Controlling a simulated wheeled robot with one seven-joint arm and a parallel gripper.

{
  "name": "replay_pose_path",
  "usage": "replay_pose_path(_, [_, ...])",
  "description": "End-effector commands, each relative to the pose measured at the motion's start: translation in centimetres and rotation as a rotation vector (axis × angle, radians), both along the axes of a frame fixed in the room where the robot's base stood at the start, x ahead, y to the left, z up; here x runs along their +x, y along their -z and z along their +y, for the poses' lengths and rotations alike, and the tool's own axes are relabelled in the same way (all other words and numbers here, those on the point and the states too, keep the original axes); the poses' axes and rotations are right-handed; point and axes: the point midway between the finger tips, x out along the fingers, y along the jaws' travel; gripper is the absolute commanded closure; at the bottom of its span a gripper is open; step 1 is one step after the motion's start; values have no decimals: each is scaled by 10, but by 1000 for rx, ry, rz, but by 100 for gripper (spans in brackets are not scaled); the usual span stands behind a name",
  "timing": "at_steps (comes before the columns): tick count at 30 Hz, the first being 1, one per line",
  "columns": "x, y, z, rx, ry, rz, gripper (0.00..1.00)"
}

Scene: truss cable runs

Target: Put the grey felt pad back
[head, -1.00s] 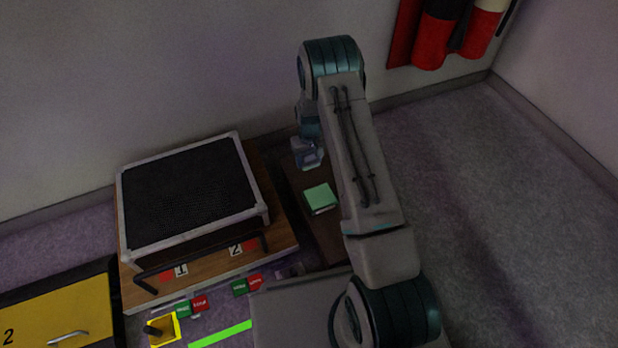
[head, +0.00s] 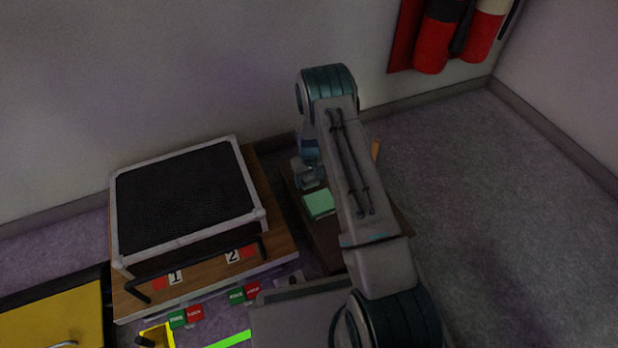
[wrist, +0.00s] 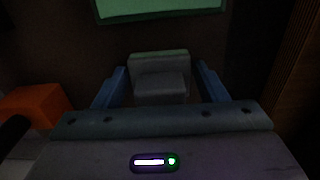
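In the wrist view, a grey block-like piece (wrist: 160,77) with a faintly green-lit top edge lies between and just beyond my fingertips. It may be the grey felt pad; the dim light hides its texture. My gripper (wrist: 160,88) has its two blue fingers apart, with a dark gap on each side of the grey piece. In the head view my gripper (head: 308,178) hangs low over the dark brown surface, just behind a green block (head: 320,203). The pad cannot be made out clearly there.
A mesh-topped box (head: 185,200) stands on a wooden base left of my arm, with a black bar in front. The green panel (wrist: 160,9) and an orange block (wrist: 35,103) show in the wrist view. A wall is behind; open floor lies right.

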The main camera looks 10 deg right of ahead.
Motion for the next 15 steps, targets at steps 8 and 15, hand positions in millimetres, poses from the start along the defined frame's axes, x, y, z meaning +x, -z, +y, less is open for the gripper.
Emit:
replay_pose_path(8, [0,0,0,0,0,0,22])
replay_pose_path(15, [1,-24,0,0,0,-2,22])
